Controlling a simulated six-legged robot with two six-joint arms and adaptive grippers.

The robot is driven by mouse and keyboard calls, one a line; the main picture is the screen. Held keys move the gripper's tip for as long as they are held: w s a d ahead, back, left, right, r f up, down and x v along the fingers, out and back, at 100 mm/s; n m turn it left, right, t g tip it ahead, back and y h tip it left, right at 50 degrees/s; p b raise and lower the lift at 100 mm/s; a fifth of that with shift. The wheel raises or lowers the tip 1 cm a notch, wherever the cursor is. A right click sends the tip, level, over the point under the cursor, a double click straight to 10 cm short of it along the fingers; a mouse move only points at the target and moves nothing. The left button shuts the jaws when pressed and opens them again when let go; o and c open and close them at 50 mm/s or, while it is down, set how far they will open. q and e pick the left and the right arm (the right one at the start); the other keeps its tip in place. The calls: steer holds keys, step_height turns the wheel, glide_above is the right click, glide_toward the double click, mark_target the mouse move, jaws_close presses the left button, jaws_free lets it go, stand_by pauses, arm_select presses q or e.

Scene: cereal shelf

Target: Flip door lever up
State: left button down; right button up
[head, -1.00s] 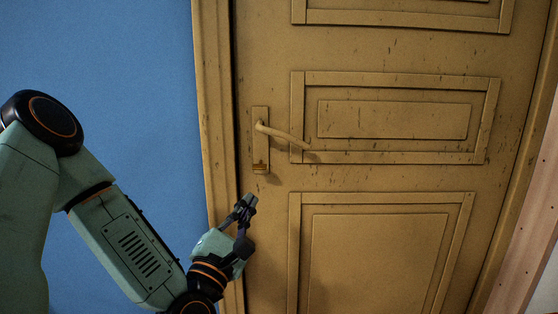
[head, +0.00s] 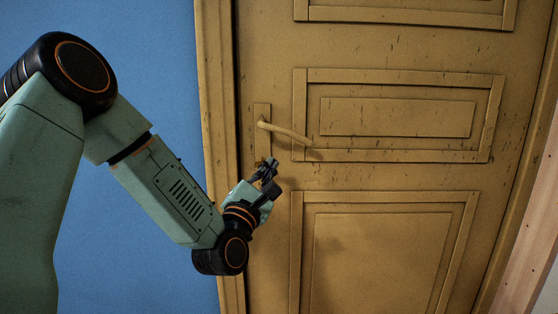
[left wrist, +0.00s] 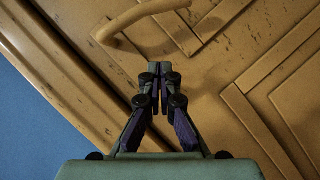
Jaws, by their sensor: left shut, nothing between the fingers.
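The door lever (head: 287,132) is a tan handle on a narrow upright plate (head: 262,116) near the left edge of the yellow-brown door (head: 390,178). It slopes slightly down to the right. My left gripper (head: 270,168) is shut and empty, just below the lever and apart from it, covering the lower part of the plate. In the left wrist view the shut fingertips (left wrist: 158,70) point toward the lever (left wrist: 145,15), which curves across the top of the picture. My right gripper is not in view.
The door frame (head: 218,150) runs along the door's left side, next to a blue wall (head: 150,60). Raised panels (head: 400,115) cover the door. A pale wooden edge (head: 525,240) stands at the far right.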

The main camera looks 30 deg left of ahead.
arm_select(q)
steer(key=shift+w+d+r, duration=0.4)
steer(key=shift+w+r, duration=0.1)
steer(key=shift+r, duration=0.15)
steer(key=shift+w+d+r, duration=0.4)
steer(key=shift+w+r, duration=0.1)
steer(key=shift+r, duration=0.15)
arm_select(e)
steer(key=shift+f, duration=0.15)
arm_select(q)
steer(key=shift+w, duration=0.1)
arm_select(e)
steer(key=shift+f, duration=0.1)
